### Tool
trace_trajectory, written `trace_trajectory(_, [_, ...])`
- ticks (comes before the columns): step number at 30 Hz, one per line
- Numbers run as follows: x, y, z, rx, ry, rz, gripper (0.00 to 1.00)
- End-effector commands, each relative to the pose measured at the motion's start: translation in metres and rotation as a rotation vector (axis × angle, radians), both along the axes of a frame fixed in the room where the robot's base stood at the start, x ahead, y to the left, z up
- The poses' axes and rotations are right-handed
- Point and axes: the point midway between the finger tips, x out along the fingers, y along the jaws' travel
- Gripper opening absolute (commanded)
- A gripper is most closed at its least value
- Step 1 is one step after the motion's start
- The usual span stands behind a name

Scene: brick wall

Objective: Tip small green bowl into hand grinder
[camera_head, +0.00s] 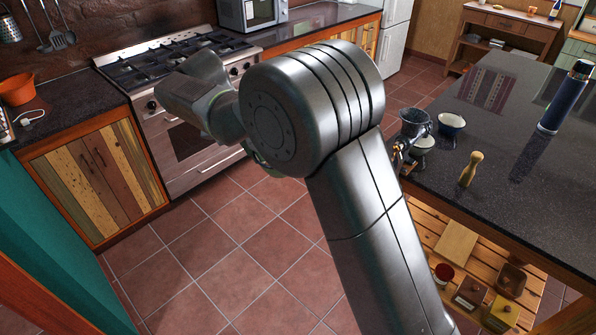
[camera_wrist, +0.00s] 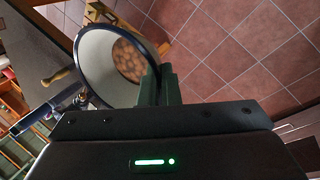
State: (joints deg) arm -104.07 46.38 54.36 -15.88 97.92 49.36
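In the wrist view, my gripper (camera_wrist: 160,84) has its fingers close together on the rim of a bowl. This bowl (camera_wrist: 97,58) has a pale inside and a dark rim, and brown round pieces lie in it. Its outer colour is hard to tell here; I take it for the small green bowl. In the head view my arm hides most of the gripper and bowl. The metal hand grinder (camera_head: 416,122) stands at the near left edge of the dark island counter, right of my arm and apart from the gripper.
A wooden pestle (camera_head: 470,168) and a tall blue flask (camera_head: 565,97) stand on the island counter (camera_head: 505,190). A stove (camera_head: 190,60) is behind. Tiled floor lies open between.

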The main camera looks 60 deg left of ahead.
Motion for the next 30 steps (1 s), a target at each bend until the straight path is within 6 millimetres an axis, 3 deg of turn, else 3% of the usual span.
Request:
trace_trajectory(6, [-0.035, 0.042, 0.017, 0.003, 0.001, 0.068, 0.00])
trace_trajectory(13, [-0.059, 0.069, 0.030, 0.004, 0.001, 0.114, 0.00])
trace_trajectory(30, [-0.058, 0.069, 0.031, 0.002, 0.001, 0.115, 0.00])
